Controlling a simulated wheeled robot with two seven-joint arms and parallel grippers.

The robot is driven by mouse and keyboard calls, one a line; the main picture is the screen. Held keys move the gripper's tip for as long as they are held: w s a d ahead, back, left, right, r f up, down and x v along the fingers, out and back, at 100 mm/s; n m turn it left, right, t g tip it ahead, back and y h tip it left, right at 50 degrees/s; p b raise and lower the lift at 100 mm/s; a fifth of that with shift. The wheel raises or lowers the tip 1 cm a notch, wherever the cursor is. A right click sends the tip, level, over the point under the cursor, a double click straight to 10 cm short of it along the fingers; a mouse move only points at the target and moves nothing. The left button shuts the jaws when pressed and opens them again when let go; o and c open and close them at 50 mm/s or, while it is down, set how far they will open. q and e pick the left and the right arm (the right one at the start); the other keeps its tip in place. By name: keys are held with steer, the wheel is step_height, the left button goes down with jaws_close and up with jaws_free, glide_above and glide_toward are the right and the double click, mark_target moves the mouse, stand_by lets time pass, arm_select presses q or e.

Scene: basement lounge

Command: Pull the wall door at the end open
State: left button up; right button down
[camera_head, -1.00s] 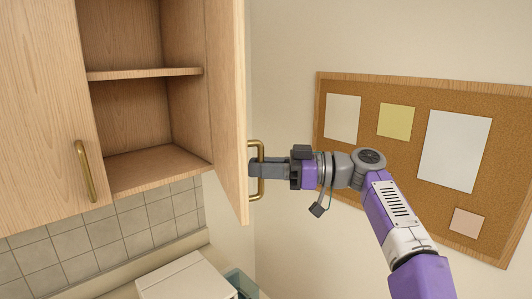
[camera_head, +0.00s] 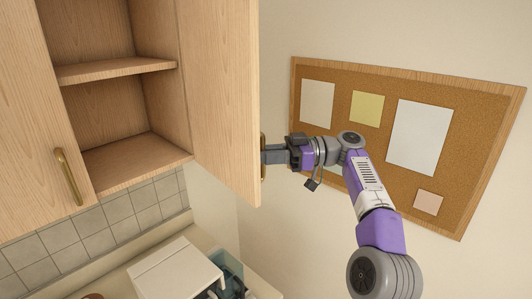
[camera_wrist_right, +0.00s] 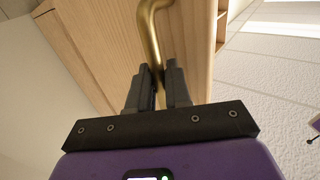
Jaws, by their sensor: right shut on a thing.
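The wooden wall cabinet door at the end (camera_head: 222,100) stands swung open, showing its inner face in the head view. Its brass handle (camera_head: 263,172) is on the outer face and mostly hidden behind the door's edge. My right gripper (camera_head: 268,156) is at that handle, at the door's free edge. In the right wrist view the gripper (camera_wrist_right: 158,85) is shut on the brass handle (camera_wrist_right: 150,35), with the wooden door face (camera_wrist_right: 190,70) just beyond. My left gripper is out of view.
The open cabinet has an empty shelf (camera_head: 115,70). A neighbouring closed door (camera_head: 30,120) has its own brass handle (camera_head: 68,177). Below are a white box (camera_head: 178,272) and a bluish container (camera_head: 230,268) on the counter. A cork board (camera_head: 400,205) hangs on the wall behind my right arm.

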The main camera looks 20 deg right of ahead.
steer(key=shift+a+r, duration=0.1)
steer(key=shift+r, duration=0.05)
steer(key=c, duration=1.4)
jaws_free()
steer(key=shift+c, duration=0.2)
steer(key=shift+o, duration=1)
steer(key=shift+w, duration=0.15)
steer(key=shift+w+a, duration=0.1)
steer(key=shift+a, duration=0.05)
steer(key=p+v, duration=0.2)
steer(key=v, duration=0.5)
steer(key=shift+d, duration=0.35)
